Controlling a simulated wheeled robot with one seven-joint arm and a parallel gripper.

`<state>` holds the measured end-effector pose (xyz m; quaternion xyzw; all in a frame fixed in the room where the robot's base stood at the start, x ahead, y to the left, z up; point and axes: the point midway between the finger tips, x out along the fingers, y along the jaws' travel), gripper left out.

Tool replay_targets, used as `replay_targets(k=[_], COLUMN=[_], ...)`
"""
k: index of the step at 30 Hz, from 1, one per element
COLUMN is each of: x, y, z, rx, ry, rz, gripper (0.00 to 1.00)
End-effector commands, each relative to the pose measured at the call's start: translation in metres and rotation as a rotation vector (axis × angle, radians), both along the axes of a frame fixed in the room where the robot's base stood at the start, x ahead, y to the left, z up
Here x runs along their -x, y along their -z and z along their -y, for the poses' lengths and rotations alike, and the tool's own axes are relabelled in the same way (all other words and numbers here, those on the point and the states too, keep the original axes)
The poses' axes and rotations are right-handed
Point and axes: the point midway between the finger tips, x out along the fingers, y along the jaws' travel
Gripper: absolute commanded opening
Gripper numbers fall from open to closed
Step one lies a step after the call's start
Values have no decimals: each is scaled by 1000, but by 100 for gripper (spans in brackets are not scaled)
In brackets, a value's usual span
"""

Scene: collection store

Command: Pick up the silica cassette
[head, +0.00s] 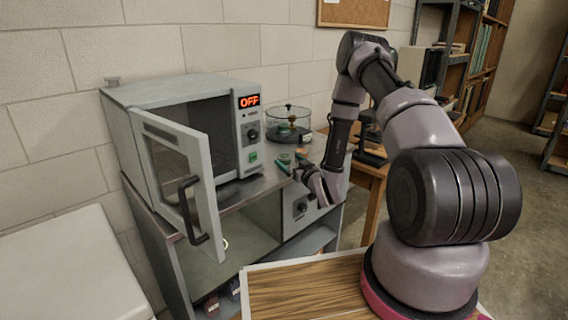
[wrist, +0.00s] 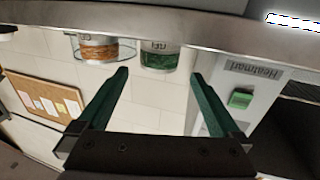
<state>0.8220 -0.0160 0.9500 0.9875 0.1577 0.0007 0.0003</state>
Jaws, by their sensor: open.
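In the wrist view, which looks upside down, a small clear container of green granules with a pale label, apparently the silica cassette (wrist: 160,60), stands on the bench. It lies between the lines of my gripper's two green fingers (wrist: 160,74), just past their tips. The fingers are wide apart with nothing held. In the head view my gripper (head: 291,164) is low over the bench's front edge, right of the oven. The cassette is hard to tell from the fingers there.
The metal bench top (head: 238,192) before the oven is clear.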

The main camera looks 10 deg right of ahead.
Motion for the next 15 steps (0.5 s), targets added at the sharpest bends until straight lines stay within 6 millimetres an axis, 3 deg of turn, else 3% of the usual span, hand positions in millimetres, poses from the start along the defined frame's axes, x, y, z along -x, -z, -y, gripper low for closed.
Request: replay_targets(k=[15], x=[-53], y=[5], z=[-15], rx=[0], ry=[0], rz=[-1], gripper=[100])
